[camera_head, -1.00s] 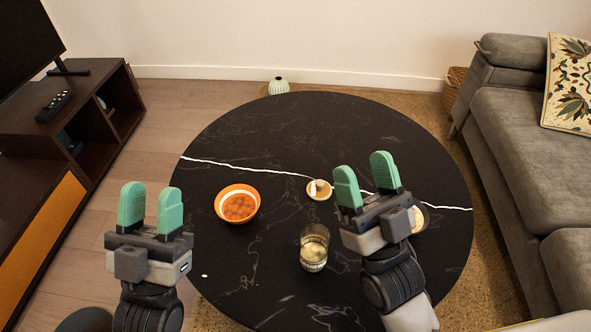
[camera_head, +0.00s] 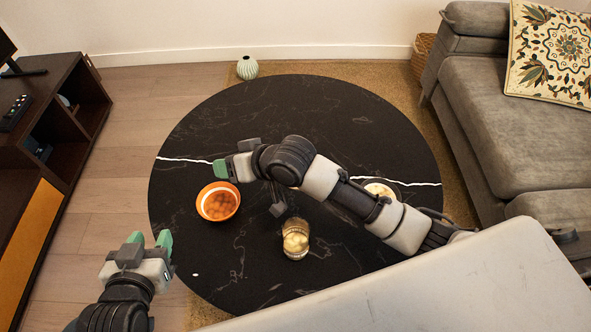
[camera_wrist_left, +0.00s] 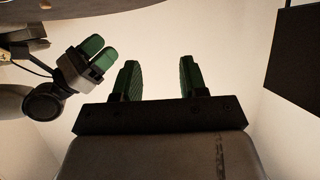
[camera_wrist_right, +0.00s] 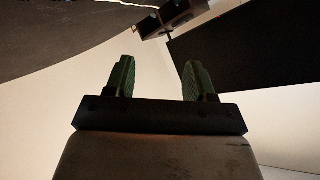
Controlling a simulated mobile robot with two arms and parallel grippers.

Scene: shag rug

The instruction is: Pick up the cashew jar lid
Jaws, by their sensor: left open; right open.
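A glass jar (camera_head: 295,240) with pale contents, likely the cashews, stands on the round black table (camera_head: 330,105). I see no lid now; the small round lid-like disc with a knob seen earlier is probably behind my right arm. My right gripper (camera_head: 221,168) is over the table near the orange bowl, fingers pointing left, open and empty; its open fingers also show in the right wrist view (camera_wrist_right: 157,78). My left gripper (camera_head: 150,240) is open and empty at the table's left front edge; it also shows in the left wrist view (camera_wrist_left: 156,80).
An orange bowl (camera_head: 217,202) with round brown items stands left on the table. A pale round dish (camera_head: 381,188) sits beyond my right forearm. A grey sofa (camera_head: 500,125) is at right, a dark cabinet (camera_head: 60,150) at left. A ribbed vase (camera_head: 247,68) stands behind the table.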

